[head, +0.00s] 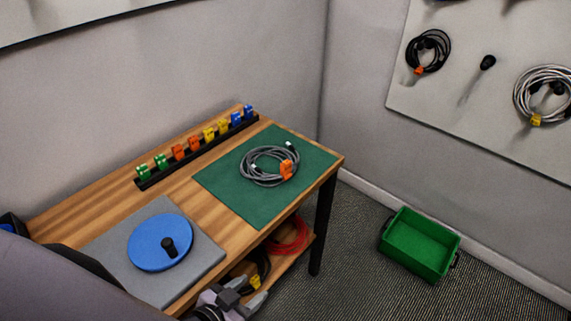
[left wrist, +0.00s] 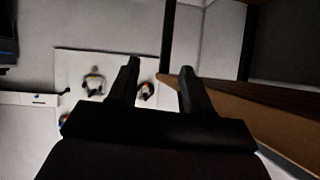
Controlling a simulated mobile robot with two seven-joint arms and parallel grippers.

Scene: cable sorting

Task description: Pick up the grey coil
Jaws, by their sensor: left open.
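A grey coil (head: 268,165) with an orange clip (head: 286,169) lies on the green mat (head: 230,195) on the wooden table. Another pale grey coil (head: 545,92) with a yellow clip hangs on the wall board at the right. My left gripper (head: 256,291) is at the table's front edge, low and nearer than the mat, apart from the coil on it. In the left wrist view its two fingers (left wrist: 160,70) stand apart with nothing between them. The coil on the mat does not show in that view. My right gripper is not in view.
A black rail (head: 190,155) with several coloured clips runs along the table's back. A blue disc (head: 150,243) with a black knob sits on a grey plate. A red coil (head: 289,238) lies on the lower shelf. A green bin (head: 420,246) stands on the floor.

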